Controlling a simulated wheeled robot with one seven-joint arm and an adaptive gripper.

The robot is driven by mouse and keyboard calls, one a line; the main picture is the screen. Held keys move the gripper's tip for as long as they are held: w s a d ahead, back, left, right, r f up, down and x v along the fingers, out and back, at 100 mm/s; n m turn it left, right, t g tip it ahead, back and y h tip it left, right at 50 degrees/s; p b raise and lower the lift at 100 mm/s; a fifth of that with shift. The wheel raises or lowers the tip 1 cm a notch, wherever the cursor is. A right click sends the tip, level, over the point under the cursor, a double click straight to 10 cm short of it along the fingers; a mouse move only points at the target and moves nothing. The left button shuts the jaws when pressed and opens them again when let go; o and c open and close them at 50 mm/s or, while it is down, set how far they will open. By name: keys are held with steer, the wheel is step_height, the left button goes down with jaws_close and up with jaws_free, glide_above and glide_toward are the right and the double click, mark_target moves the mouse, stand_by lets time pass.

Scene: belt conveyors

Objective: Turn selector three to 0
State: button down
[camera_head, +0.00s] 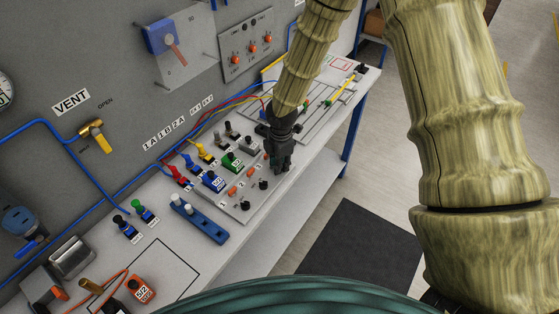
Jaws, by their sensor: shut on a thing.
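My gripper (281,164) points down at the far end of a row of black knobs on the grey control plate (257,207). Its jaws are closed around the place where the third knob of the row sits. That knob is hidden by the fingers, so its pointer and setting cannot be read. The other two knobs stand free nearer to me: one black knob (263,184) and another black knob (245,205). The small numerals beside them are too small to read.
Orange switches (232,191), a blue block (213,181) and a green block (232,161) sit close left of the knobs. Hoses and cables run behind along the grey wall panel. The floor right of the bench is open, with a dark mat (362,248).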

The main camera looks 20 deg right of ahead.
steer(key=shift+n, duration=0.6)
steer(key=c, duration=1.2)
jaws_free()
step_height(320, 180, up, 12)
steer(key=shift+s, duration=0.35)
steer(key=shift+d, duration=0.1)
